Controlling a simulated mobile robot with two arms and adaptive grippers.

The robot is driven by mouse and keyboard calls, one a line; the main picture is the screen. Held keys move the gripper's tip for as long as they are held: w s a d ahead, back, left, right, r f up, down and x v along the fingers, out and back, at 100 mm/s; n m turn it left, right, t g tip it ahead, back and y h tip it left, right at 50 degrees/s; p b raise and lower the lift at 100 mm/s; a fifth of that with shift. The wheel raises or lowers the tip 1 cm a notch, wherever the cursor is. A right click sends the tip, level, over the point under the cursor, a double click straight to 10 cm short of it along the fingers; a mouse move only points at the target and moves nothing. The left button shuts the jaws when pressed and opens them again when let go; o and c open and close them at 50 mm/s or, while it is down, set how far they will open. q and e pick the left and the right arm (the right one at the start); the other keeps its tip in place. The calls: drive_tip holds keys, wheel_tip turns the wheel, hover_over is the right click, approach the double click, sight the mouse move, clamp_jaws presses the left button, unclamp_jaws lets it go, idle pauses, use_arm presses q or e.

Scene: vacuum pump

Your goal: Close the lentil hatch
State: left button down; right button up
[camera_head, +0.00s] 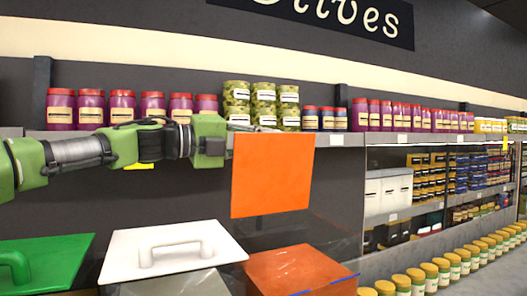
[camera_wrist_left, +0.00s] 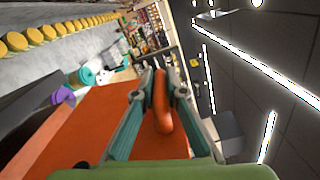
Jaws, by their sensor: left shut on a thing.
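The orange hatch (camera_head: 272,175), which I take to be the lentil hatch, stands raised, nearly upright, above a bin with an orange top surface (camera_head: 300,270). My left gripper (camera_head: 262,129) is at the upper edge of the hatch, its fingertips partly hidden behind it. In the left wrist view, the orange handle (camera_wrist_left: 162,105) lies between the two fingers of the left gripper (camera_wrist_left: 160,85), which is shut on it. The orange panel spreads out at the lower left of that view. My right gripper is not in view.
A white hatch (camera_head: 172,247) with a handle and a green hatch (camera_head: 45,262) lie shut left of the orange bin. A shelf with purple jars (camera_head: 90,107) and green jars (camera_head: 263,105) runs behind my arm. Several yellow-lidded jars (camera_head: 430,272) stand at right.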

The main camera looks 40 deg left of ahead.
sight(278, 142)
use_arm(q)
drive_tip(key=shift+s+d+f+b, duration=0.1)
drive_tip(key=shift+s+d+b, duration=0.2)
drive_tip(key=shift+d, duration=0.4)
drive_tip(key=shift+s+d+f+b, duration=0.1)
drive_tip(key=shift+s+d, duration=0.3)
drive_tip(key=shift+d, duration=0.3)
drive_tip(key=shift+s+d+f+b, duration=0.1)
drive_tip(key=shift+s+d+b, duration=0.2)
drive_tip(key=shift+d, duration=0.4)
drive_tip(key=c, duration=2)
unclamp_jaws()
drive_tip(key=shift+c, duration=0.2)
drive_tip(key=shift+s+r, duration=0.1)
drive_tip(key=shift+s, duration=0.05)
drive_tip(key=v, duration=1.2)
